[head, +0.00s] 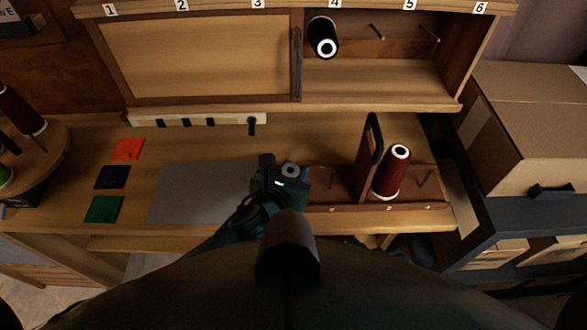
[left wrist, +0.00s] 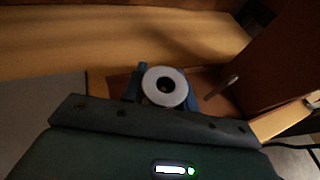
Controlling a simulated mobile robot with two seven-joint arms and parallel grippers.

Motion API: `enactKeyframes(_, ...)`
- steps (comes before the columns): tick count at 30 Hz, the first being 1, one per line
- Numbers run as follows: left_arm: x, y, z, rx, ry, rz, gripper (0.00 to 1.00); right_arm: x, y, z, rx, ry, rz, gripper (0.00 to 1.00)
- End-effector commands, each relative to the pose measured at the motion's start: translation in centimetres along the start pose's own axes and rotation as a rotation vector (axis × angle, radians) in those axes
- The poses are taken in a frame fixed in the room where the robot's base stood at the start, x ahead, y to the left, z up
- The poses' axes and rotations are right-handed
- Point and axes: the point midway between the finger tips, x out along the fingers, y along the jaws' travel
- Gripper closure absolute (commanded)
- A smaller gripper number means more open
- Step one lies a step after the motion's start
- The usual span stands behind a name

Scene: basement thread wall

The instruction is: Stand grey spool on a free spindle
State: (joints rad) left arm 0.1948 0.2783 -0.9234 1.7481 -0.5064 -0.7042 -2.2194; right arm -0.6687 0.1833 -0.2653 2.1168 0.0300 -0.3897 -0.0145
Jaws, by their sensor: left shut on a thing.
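My left gripper (head: 289,172) is shut on the grey spool (head: 291,170) at the left end of the brown spool rack (head: 319,208). In the left wrist view the spool (left wrist: 165,87) shows its pale ring-shaped top with a dark centre hole, between the blue fingers. Its lower part is hidden, so I cannot tell whether it is on a spindle. A bare spindle (head: 331,181) stands right of it; it also shows in the left wrist view (left wrist: 221,87). Another bare spindle (head: 427,178) is at the rack's right end. My right gripper is not in view.
A dark red spool (head: 392,172) stands on the rack beside an upright panel with a black handle (head: 375,138). The wall cabinet holds a black spool (head: 323,38) and bare pegs (head: 377,32). A grey mat (head: 197,193) lies left of my gripper.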

Motion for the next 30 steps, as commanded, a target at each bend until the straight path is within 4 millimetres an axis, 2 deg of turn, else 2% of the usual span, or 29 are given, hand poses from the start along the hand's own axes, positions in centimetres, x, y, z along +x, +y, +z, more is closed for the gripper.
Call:
enactKeyframes(6,0.1,0.0,-0.2,0.001,0.000,0.000,0.92,0.1,0.0,0.1,0.000,0.000,-0.001,1.00)
enactKeyframes(7,0.1,0.0,-0.2,0.001,0.000,0.000,0.70,0.1,0.0,0.1,0.000,0.000,-0.001,1.00)
enactKeyframes(16,0.1,0.0,-0.2,0.001,0.000,0.000,0.46,0.0,-0.1,0.0,0.000,0.001,-0.002,1.00)
enactKeyframes(26,0.1,0.0,-0.2,0.000,0.000,0.000,0.46,0.0,-0.1,-0.1,0.000,0.003,-0.001,1.00)
enactKeyframes(30,-2.3,0.0,-0.1,0.003,0.001,-0.001,0.46,0.0,0.1,0.4,0.001,-0.013,0.004,1.00)
